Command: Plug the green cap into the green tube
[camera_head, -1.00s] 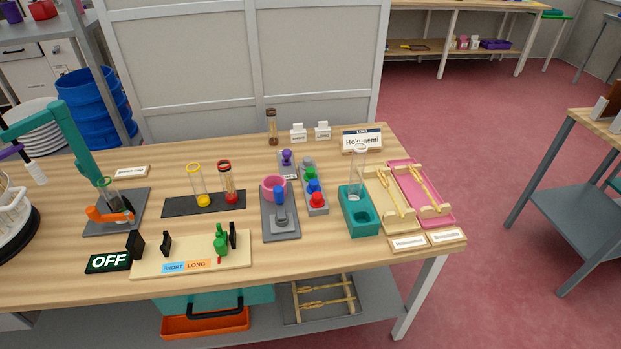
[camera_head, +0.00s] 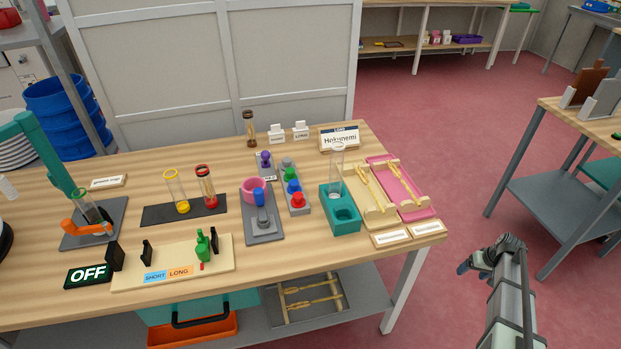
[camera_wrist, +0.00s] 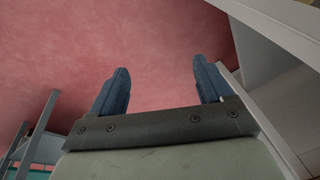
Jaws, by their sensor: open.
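A small green cap (camera_head: 290,174) stands in a grey rack (camera_head: 299,209), in line with a blue cap (camera_head: 293,186) and a red cap (camera_head: 298,200). A clear tube with a green rim (camera_head: 86,203) is at the left, by a teal and orange stand; its lower part is partly hidden. My gripper (camera_head: 468,262) is off the table's right side, over the floor and far from both. In the wrist view my gripper (camera_wrist: 160,84) has its two blue-grey fingers wide apart, with nothing between them.
Tubes with yellow (camera_head: 177,191) and red (camera_head: 206,187) ends stand on a black base. A grey holder with a pink ring (camera_head: 253,188), a teal block with a clear tube (camera_head: 340,218) and a pink tray (camera_head: 418,208) crowd the table. A beige board (camera_head: 130,276) lies in front.

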